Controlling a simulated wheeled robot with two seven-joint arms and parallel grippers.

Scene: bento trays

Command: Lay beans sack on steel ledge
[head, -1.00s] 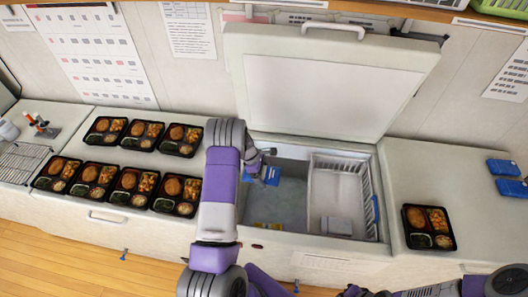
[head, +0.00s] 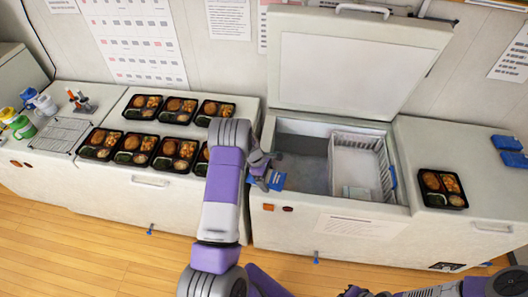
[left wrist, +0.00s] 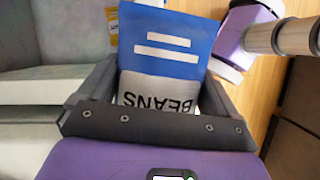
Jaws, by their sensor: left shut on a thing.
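My left gripper (head: 262,172) is shut on the blue beans sack (head: 274,181), near the left front rim of the open chest freezer (head: 330,206). In the left wrist view the sack (left wrist: 168,60) sits between the two fingers, with white bars and the word BEANS upside down. A steel wire rack (head: 58,135), probably the steel ledge, lies on the counter at the far left, well away from the sack. Part of my right arm shows at the bottom right; its jaws cannot be made out.
Several black bento trays (head: 141,107) stand on the counter between rack and freezer, some partly behind my left arm. Bottles (head: 22,127) and a small holder (head: 78,99) are near the rack. A white basket (head: 358,140) hangs inside the freezer; its lid (head: 350,74) is up.

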